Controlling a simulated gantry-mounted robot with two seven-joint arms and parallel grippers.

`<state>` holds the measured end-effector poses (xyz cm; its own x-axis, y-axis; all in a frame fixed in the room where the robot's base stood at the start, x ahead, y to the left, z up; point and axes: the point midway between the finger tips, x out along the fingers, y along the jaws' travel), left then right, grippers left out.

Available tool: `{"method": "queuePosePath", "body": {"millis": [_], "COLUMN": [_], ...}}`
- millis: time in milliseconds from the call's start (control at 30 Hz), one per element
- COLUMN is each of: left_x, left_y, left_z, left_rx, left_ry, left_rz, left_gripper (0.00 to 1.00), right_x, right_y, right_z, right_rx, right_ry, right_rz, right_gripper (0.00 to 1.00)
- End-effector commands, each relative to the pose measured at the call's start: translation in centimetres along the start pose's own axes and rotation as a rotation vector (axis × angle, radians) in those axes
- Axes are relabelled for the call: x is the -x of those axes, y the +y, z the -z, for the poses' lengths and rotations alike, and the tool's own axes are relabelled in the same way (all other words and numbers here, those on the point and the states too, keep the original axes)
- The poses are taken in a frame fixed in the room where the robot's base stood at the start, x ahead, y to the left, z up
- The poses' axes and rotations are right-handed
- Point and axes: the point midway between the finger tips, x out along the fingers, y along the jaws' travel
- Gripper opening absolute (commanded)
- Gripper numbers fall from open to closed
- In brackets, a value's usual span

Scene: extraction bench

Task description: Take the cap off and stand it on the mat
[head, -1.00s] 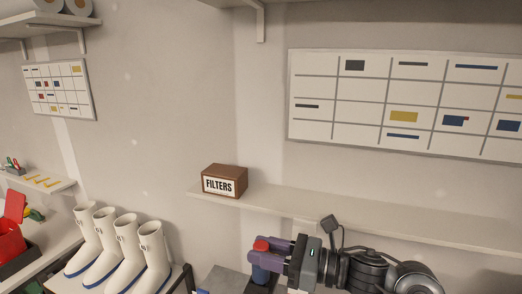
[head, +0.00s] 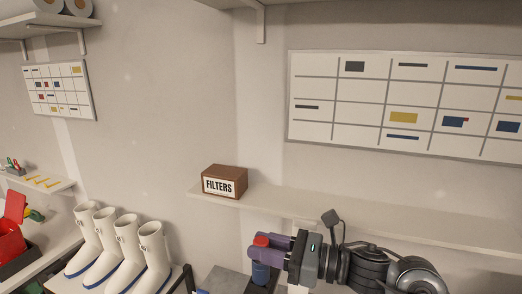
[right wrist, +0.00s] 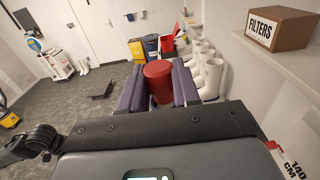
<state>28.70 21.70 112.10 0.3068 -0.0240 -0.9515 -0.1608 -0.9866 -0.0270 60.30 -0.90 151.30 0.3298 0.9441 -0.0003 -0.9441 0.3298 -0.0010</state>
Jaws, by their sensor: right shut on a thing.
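My right gripper (head: 264,247) has purple fingers and is shut on the red cap (head: 261,239). In the right wrist view the red cap (right wrist: 158,80) sits between the two finger pads (right wrist: 158,88). A blue body (head: 260,273) shows directly below the fingers in the head view. The near finger hides the join, so I cannot tell whether cap and blue body touch. I cannot make out the mat for certain. My left gripper is not in view.
A grey surface (head: 226,279) lies left of the blue body, low in the picture. A wall shelf (head: 345,213) with a brown FILTERS box (head: 224,181) is behind. Several white boots (head: 125,243) stand to the left.

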Motion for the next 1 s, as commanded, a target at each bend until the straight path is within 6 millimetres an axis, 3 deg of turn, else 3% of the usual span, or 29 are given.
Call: {"method": "queuePosePath", "body": {"millis": [1000], "left_x": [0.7], "left_y": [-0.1], "left_z": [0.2], "left_rx": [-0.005], "left_ry": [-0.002], "left_rz": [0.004], "left_gripper": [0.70], "right_x": [0.0], "right_y": [0.0], "right_z": [-3.0], "right_rx": [-0.001], "right_ry": [0.001], "right_rz": [0.000], "right_gripper": [0.00]}}
